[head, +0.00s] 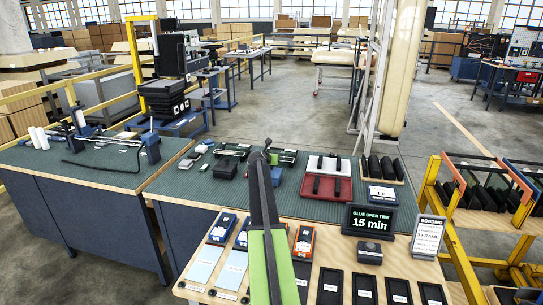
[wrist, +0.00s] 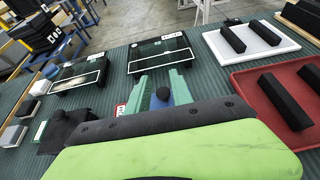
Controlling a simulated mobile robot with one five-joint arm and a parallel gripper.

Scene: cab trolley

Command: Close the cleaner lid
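My gripper (wrist: 163,80) shows two teal fingers standing apart in the wrist view, low over the green mat. A small round black knob (wrist: 163,95) and a bit of a blue thing show between and below the fingers. I cannot tell whether they belong to the cleaner, or whether the fingers touch them. A red and white label (wrist: 120,110) shows just left of the fingers. The dark front of my wrist hides what lies below. In the head view my gripper (head: 267,150) is over the mat, and my arm covers the spot beneath. No cleaner lid can be made out clearly.
Two dark glass panels (wrist: 160,52) lie beyond my gripper. A white tray (wrist: 220,55) and a red tray (wrist: 246,75) with black bars are to the right. A black block (wrist: 75,128) is at left. A glue timer (head: 370,220) stands at the mat's front edge.

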